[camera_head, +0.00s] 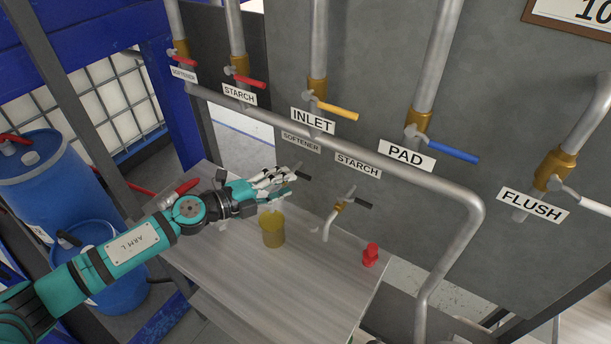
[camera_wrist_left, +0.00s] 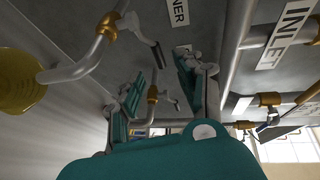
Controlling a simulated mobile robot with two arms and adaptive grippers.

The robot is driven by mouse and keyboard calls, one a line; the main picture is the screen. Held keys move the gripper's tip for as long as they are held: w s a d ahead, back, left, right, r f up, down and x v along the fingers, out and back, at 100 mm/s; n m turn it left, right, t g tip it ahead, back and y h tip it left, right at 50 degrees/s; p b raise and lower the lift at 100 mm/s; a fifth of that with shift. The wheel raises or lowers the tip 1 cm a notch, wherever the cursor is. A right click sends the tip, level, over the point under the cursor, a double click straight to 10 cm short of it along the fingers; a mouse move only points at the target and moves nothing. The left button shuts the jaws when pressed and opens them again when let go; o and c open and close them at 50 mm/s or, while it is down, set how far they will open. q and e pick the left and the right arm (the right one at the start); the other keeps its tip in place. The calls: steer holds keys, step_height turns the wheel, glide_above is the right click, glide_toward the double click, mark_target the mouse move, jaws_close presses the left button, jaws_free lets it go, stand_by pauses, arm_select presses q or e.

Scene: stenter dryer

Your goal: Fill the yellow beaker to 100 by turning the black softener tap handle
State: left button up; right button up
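The yellow beaker (camera_head: 272,232) stands upright on the table below my left gripper; its fill level cannot be read. It also shows at the left edge of the wrist view (camera_wrist_left: 18,82), near the mouth of the softener tap's spout (camera_wrist_left: 75,68). The black softener tap handle (camera_wrist_left: 152,52) shows in the wrist view, its free end near the gap between my fingertips. My left gripper (camera_head: 284,176) is open, with its fingers apart in the wrist view (camera_wrist_left: 160,82) and no visible grip on the handle. In the head view the gripper largely hides this tap. My right gripper is not in view.
The starch tap (camera_head: 338,207) with its own black handle is just right of the gripper. A small red object (camera_head: 370,255) stands on the table (camera_head: 265,290). Pipes and coloured valves line the grey wall behind. Blue drums (camera_head: 50,185) stand at the left.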

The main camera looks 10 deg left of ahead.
mark_target(303, 177)
arm_select(q)
steer(key=shift+x, duration=3.45)
jaws_close()
steer(key=shift+f, duration=0.15)
steer(key=shift+f, duration=0.1)
